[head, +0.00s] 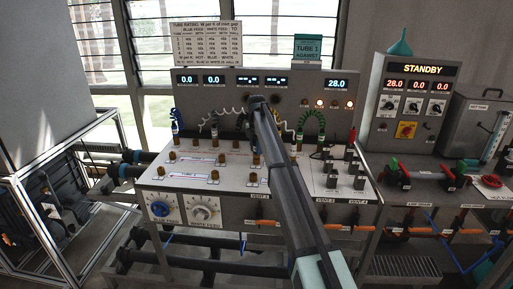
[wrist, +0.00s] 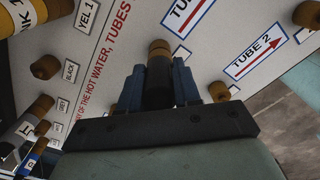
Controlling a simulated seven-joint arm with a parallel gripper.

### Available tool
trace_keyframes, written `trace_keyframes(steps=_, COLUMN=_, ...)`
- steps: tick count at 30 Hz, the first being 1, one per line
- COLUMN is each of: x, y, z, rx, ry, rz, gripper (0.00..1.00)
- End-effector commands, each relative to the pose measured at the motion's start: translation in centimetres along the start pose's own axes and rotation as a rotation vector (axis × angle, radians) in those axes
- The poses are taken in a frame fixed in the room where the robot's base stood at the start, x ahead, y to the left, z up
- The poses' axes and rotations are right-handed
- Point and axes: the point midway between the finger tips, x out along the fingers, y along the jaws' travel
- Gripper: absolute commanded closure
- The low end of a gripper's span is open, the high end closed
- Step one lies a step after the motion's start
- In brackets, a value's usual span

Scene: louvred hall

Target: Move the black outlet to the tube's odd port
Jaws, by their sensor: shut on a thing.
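In the wrist view my gripper (wrist: 158,92) has its blue fingers closed around a black cylindrical outlet (wrist: 158,72). A brass-coloured end (wrist: 159,48) shows beyond the black body; I cannot tell if this is its tip or a port it meets. Printed tube labels lie around it, including a TUBE 2 label (wrist: 255,55) with a red arrow. In the head view my arm crosses the sloped panel (head: 230,193) and hides most of my gripper and the outlet. A TUBE 1 label (head: 187,175) and several brass ports show left of the arm.
Black switch blocks (head: 353,168) stand further right.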

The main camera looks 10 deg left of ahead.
Motion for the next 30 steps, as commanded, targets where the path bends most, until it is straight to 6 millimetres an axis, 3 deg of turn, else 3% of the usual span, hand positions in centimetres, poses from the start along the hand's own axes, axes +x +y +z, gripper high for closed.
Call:
trace_keyframes(steps=4, x=0.0, y=0.0, z=0.0, rx=0.000, ry=0.000, rz=0.000, gripper=1.00)
trace_keyframes(steps=5, x=0.0, y=0.0, z=0.0, rx=0.000, ry=0.000, rz=0.000, gripper=0.65)
trace_keyframes(steps=13, x=0.0, y=0.0, z=0.0, rx=0.000, ry=0.000, rz=0.000, gripper=0.39)
trace_keyframes(steps=23, x=-0.2, y=0.0, z=0.0, rx=0.000, ry=0.000, rz=0.000, gripper=0.38)
trace_keyframes(steps=30, x=-2.0, y=0.1, z=0.0, rx=0.000, ry=-0.001, rz=0.001, gripper=0.38)
